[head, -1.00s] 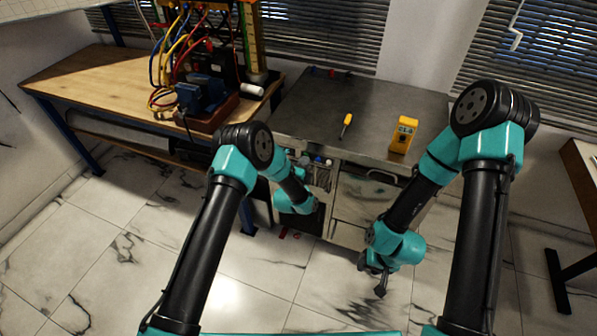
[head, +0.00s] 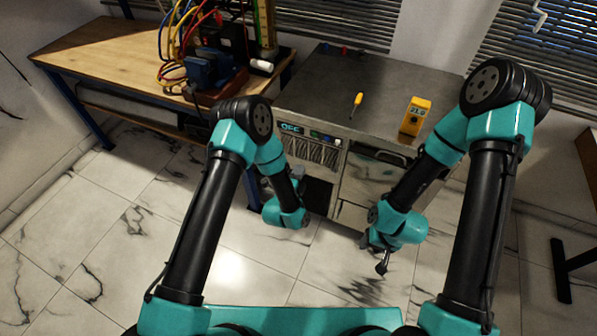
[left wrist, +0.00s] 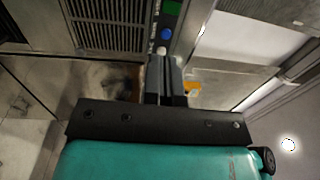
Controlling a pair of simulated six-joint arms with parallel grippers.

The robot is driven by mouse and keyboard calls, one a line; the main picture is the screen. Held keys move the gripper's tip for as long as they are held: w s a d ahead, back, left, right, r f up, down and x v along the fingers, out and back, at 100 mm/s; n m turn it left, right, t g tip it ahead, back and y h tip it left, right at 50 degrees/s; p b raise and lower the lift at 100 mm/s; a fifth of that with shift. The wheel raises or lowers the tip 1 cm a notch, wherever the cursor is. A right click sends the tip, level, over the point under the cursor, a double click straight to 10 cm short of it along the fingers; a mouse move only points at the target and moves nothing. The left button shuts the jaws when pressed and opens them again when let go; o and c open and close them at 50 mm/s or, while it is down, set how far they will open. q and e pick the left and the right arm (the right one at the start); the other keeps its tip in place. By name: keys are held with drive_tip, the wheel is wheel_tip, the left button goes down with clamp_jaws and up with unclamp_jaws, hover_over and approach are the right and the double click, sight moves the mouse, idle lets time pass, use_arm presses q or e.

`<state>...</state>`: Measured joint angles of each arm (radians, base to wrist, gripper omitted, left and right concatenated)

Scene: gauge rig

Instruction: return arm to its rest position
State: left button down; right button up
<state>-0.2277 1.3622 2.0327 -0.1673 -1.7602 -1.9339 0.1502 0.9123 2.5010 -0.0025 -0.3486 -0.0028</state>
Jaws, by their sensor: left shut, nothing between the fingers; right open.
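My left arm bends down from its elbow, with the teal left wrist (head: 286,212) low in front of the metal cabinet (head: 335,95). Its fingers are not clear in the head view. In the left wrist view the left gripper (left wrist: 166,68) is shut with nothing between its fingers, pointing towards the cabinet front with its vent grille (left wrist: 105,25) and buttons (left wrist: 165,32). My right gripper (head: 378,256) hangs open and empty over the floor, in front of the cabinet's right part.
A yellow screwdriver (head: 356,103) and a yellow meter (head: 415,116) lie on the cabinet top. A wooden bench (head: 90,55) with a rig of coloured cables (head: 175,50) stands at left. The marble floor (head: 110,235) is clear at front left.

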use_arm(q)
drive_tip(key=shift+s, duration=0.1)
idle(0.4)
drive_tip(key=s+a+f+n+g+y, duration=0.1)
drive_tip(key=s+a+f+n+g, duration=0.25)
drive_tip(key=a+n, duration=0.25)
drive_tip(key=s+a+f+n+g+y, duration=0.2)
drive_tip(key=s+a+n+g, duration=0.2)
drive_tip(key=a+n+g, duration=0.15)
drive_tip(key=s+a+n+g, duration=0.3)
drive_tip(key=s+a+n, duration=0.2)
drive_tip(key=s, duration=0.4)
drive_tip(key=s+a+r+n+g, duration=0.1)
drive_tip(key=s+a+n+g, duration=0.3)
drive_tip(key=s+n, duration=0.3)
drive_tip(key=shift+s+a+r+n+g, duration=0.2)
drive_tip(key=shift+s+a+n+g, duration=0.3)
drive_tip(key=shift+s, duration=0.55)
